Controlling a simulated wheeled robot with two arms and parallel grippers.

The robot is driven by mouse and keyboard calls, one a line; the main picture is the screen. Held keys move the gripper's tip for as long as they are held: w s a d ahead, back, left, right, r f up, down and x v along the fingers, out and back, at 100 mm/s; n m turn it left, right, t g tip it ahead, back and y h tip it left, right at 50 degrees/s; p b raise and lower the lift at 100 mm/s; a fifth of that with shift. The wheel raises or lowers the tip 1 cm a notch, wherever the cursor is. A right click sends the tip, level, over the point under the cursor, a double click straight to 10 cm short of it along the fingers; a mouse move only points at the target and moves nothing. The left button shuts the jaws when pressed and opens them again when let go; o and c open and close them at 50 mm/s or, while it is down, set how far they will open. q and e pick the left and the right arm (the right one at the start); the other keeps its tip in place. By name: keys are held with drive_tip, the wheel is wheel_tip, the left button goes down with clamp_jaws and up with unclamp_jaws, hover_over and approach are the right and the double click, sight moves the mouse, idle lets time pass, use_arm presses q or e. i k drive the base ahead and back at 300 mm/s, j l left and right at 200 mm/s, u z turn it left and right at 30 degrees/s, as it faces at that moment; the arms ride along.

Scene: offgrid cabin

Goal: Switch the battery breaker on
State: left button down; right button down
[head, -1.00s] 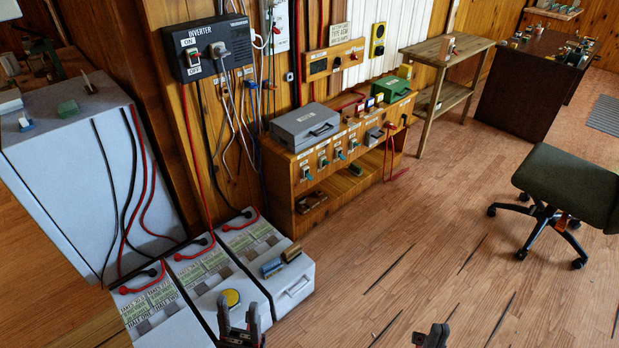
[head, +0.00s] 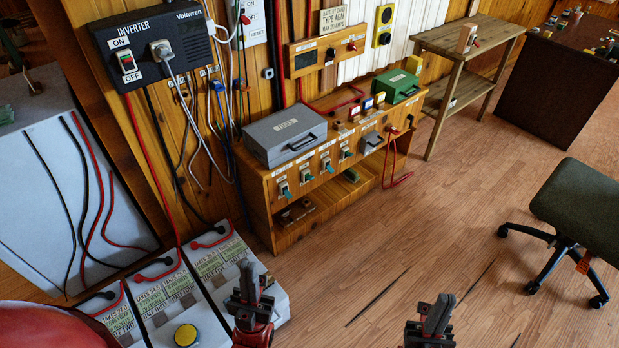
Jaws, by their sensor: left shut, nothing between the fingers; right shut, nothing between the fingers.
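A row of several breaker switches (head: 326,164) with white labels is on the front edge of the low wooden cabinet (head: 262,196). Their levers look green or blue; the labels are too small to tell which is the battery breaker or how it is set. My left gripper (head: 249,284) is shut and empty, in front of the nearest batteries and below the cabinet in the picture. My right gripper (head: 434,312) is shut and empty over the floor, well apart from the switches.
White batteries (head: 205,272) with red and black cables stand at lower left. The inverter (head: 150,45) hangs on the wall. A grey case (head: 285,136) and a green box (head: 396,86) lie on the cabinet.

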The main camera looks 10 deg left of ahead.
sight(288, 195)
drive_tip(key=i+l, duration=0.2)
drive_tip(key=i, duration=0.2)
drive_tip(key=i+l, duration=0.2)
drive_tip(key=i, duration=0.2)
drive_tip(key=i+l, duration=0.2)
drive_tip(key=i, duration=0.2)
